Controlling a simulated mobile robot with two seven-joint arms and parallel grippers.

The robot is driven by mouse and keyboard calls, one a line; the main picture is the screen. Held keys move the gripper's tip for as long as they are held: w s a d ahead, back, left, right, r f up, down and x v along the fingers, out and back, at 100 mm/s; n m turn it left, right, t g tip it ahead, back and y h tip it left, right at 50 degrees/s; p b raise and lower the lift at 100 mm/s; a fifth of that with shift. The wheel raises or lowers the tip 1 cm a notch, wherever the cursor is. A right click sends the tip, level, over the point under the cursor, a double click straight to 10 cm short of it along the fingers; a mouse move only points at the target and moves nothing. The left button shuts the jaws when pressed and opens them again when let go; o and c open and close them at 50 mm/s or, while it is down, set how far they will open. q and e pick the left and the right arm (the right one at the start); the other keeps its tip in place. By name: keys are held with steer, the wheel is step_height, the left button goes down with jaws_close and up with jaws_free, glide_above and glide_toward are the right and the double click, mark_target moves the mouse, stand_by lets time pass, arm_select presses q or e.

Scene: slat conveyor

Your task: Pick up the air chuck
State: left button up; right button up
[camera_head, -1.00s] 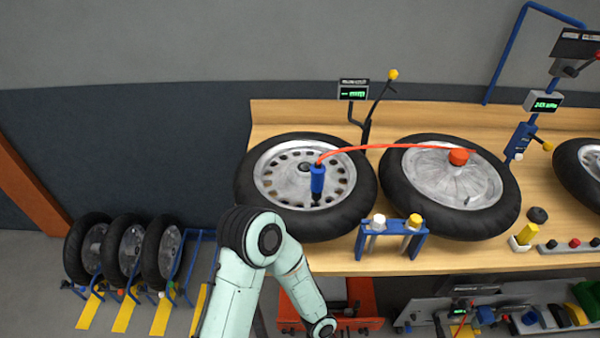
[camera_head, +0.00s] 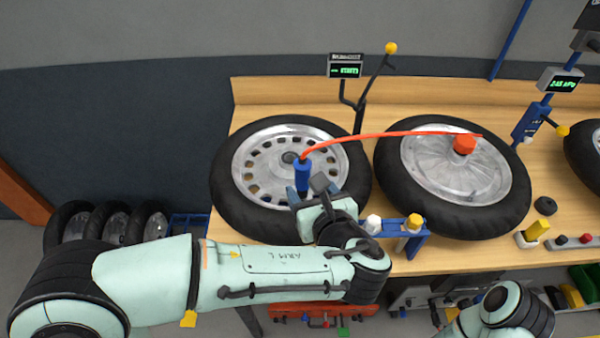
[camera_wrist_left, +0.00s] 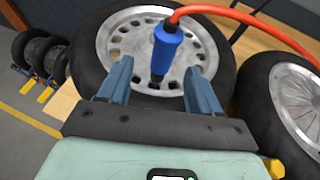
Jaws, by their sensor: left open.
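The air chuck (camera_head: 302,174) is a blue cylinder with a red hose from its top, standing over the left wheel (camera_head: 235,206) in the head view. In the left wrist view the air chuck (camera_wrist_left: 166,48) is upright, a little beyond and between my open fingers. My left gripper (camera_head: 308,192) is open at the near side of the chuck; its two blue-grey fingers (camera_wrist_left: 158,82) show apart and empty in the left wrist view. I cannot tell whether either finger touches the chuck. My right gripper is not in view; part of my right arm shows at the bottom right.
A blue rack (camera_head: 420,240) with a white and a yellow knob stands close right of my left gripper. A gauge display (camera_head: 345,66) stands behind the left wheel.

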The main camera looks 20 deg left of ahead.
mark_target(300, 172)
arm_select(q)
steer(key=x, duration=0.9)
steer(key=shift+w+d+f+p, duration=0.1)
steer(key=shift+w+f+p, duration=0.25)
steer(key=shift+s, duration=0.1)
steer(key=shift+c, duration=0.3)
steer(key=c, duration=1)
jaws_close()
steer(key=shift+r, duration=0.15)
